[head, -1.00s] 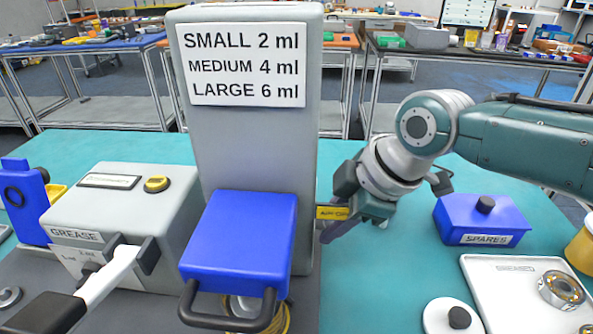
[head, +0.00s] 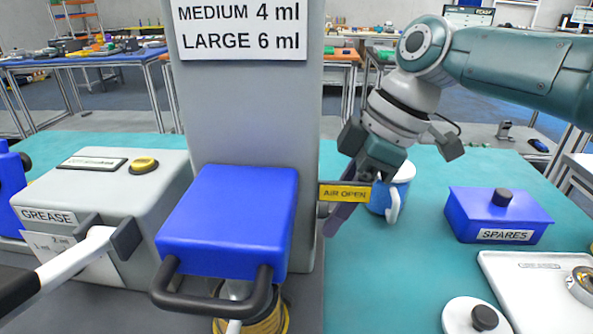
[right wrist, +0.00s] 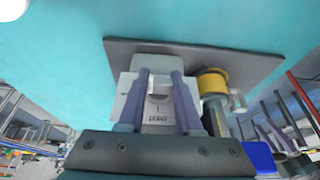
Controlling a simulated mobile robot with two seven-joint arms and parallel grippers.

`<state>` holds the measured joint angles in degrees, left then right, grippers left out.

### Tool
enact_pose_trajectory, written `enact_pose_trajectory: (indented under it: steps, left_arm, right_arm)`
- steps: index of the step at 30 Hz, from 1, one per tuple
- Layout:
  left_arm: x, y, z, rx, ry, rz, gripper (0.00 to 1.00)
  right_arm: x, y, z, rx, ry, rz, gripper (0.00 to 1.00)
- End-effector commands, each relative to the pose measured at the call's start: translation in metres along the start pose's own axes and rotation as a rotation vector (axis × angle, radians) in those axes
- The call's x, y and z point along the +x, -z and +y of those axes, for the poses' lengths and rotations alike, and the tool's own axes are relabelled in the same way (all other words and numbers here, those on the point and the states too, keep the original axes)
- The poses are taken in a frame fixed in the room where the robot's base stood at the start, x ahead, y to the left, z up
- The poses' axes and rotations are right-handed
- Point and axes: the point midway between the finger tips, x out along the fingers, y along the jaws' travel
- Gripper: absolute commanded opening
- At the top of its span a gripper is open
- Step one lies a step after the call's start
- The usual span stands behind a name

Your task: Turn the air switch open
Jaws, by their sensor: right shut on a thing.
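The grey machine column (head: 245,110) stands at centre in the head view, with a yellow "AIR OPEN" tag (head: 345,194) at its right side. My right gripper (head: 335,222) is at this side, just below and beside the tag. Its purple-grey fingers also show in the right wrist view (right wrist: 159,78), on either side of a light grey part (right wrist: 158,105) with a small label. I take this part to be the air switch. The gripper is shut on it. In the head view the switch is hidden behind the fingers and tag. My left gripper is not in view.
A blue machine head (head: 235,210) with a dark handle is left of the gripper. A grey GREASE box (head: 100,190) with a white lever (head: 75,262) stands farther left. A blue cup (head: 378,200) stands behind the gripper. A blue SPARES box (head: 495,212) and white tray (head: 520,285) are right.

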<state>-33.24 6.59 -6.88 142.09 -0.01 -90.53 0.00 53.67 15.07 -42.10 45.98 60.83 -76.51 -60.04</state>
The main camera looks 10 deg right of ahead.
Motion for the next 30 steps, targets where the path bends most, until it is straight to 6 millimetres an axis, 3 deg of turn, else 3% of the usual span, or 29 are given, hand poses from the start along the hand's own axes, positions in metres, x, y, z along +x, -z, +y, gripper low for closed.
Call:
enact_pose_trajectory:
  steps: [2,3,10,20,30]
  left_arm:
    - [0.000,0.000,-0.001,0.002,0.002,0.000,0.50]
    - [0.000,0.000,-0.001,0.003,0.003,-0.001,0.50]
    - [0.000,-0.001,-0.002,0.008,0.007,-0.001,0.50]
    - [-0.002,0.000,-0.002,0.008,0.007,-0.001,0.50]
    - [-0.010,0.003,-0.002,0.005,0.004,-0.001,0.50]
  right_arm:
    - [0.002,-0.001,-0.001,0.001,0.000,-0.002,0.00]
    - [0.002,-0.001,-0.001,0.001,0.000,-0.002,0.37]
    - [0.001,-0.001,0.000,0.001,0.000,-0.002,0.63]
    - [-0.005,0.000,0.000,0.001,-0.002,0.000,0.64]
    - [-0.068,0.000,0.001,0.000,-0.004,0.000,0.64]
